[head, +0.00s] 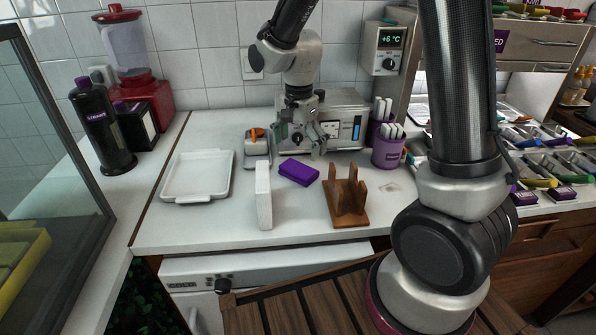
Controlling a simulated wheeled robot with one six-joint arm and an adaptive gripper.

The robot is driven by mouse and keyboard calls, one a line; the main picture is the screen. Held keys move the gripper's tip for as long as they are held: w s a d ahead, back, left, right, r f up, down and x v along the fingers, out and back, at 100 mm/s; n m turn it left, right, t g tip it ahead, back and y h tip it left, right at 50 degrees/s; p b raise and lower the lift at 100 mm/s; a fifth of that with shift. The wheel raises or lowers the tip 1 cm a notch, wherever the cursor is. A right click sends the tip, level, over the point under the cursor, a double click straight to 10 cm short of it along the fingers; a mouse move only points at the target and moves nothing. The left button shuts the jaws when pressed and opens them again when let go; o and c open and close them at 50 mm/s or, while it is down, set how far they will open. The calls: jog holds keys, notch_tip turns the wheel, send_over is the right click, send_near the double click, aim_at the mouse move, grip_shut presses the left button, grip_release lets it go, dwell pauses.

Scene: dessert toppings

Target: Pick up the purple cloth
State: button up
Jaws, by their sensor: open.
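The purple cloth (298,172) lies on the white counter as a small, flat rectangular block, near the middle of the head view. My gripper (308,142) hangs down from above, just behind and over the cloth, with its fingers apart and nothing between them. It appears clear of the cloth, though the exact height gap is hard to judge. The grey machine behind the gripper makes its finger outlines hard to separate.
A white upright block (264,196) stands left of the cloth, and a brown wooden stand (346,200) right of it. A white tray (198,197), an orange-handled container (257,151), a grey machine (345,105) and a purple cup (386,155) surround it.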

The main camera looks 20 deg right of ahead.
aim_at(299, 167)
jog(key=f, duration=0.6)
jog(key=shift+w+f, duration=0.2)
jog(key=shift+f, duration=0.2)
jog(key=shift+c, duration=0.2)
jog(key=c, duration=0.8)
jog(key=shift+r, duration=0.1)
notch_tip(299, 167, up, 10)
jog(key=shift+f, duration=0.1)
jog(key=o, duration=0.5)
jog(key=c, duration=0.3)
